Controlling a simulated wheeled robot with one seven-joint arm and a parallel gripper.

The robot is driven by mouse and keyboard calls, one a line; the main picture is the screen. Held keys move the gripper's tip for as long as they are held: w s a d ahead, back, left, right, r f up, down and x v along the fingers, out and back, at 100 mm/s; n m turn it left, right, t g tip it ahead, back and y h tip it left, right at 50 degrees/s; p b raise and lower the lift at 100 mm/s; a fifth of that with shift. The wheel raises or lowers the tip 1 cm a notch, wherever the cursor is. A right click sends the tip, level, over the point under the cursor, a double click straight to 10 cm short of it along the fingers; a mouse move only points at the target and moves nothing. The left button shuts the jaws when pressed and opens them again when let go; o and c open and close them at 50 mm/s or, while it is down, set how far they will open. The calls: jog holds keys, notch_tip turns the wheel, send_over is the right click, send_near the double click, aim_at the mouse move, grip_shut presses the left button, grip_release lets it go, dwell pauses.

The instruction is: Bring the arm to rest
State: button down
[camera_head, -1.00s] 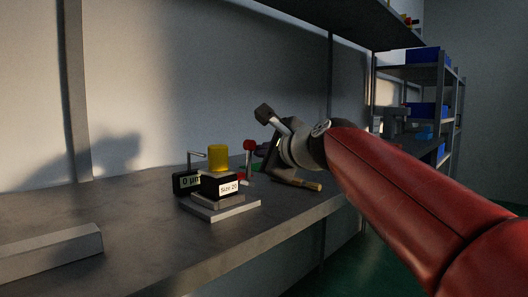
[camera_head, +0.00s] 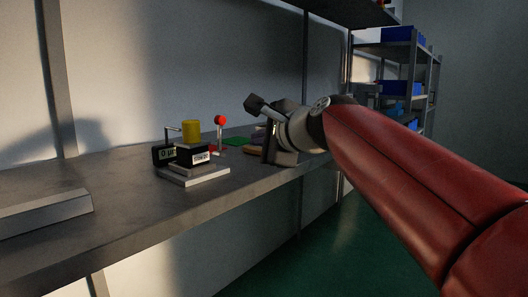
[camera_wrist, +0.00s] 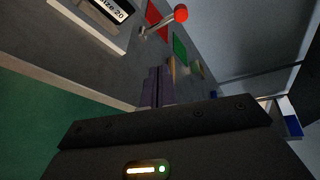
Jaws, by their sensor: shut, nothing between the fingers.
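My gripper (camera_wrist: 157,88) shows in the wrist view with its two dark fingers together and nothing between them. In the head view my red arm reaches in from the right, and its wrist is at the front edge of the bench (camera_head: 120,222). The fingers are hard to make out there against the dark wrist parts. The block labelled "Size 20" (camera_head: 193,156) stands on a pale stepped base (camera_head: 195,177), to the left of my wrist and apart from it. In the wrist view this base (camera_wrist: 90,27) is at the top left, clear of the fingers.
A yellow cylinder (camera_head: 191,131), a small display (camera_head: 163,153) and a red-knobbed lever (camera_head: 220,120) stand by the block. A green pad (camera_head: 237,141) lies behind. A metal bar (camera_head: 45,209) is at left. Shelving (camera_head: 411,75) with blue bins stands right; green floor (camera_head: 320,245) is open.

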jog(key=s+d+f+n+g+h, duration=0.2)
jog(key=s+d+f+n, duration=0.3)
jog(key=s+f, duration=0.3)
jog(key=s+d+f+n+g+h, duration=0.2)
jog(key=s+d+f+n, duration=0.3)
jog(key=f, duration=0.8)
jog(key=s+d+f+n+g+h, duration=0.2)
jog(key=s+d+f+n+h, duration=0.2)
jog(key=s+d+f, duration=0.4)
jog(key=s+f+n, duration=0.1)
jog(key=s+f, duration=0.1)
jog(key=s, duration=0.3)
jog(key=shift+s+d+f+g+p, duration=0.2)
jog(key=shift+d+f+g+p, duration=0.05)
jog(key=shift+f+g+p, duration=0.1)
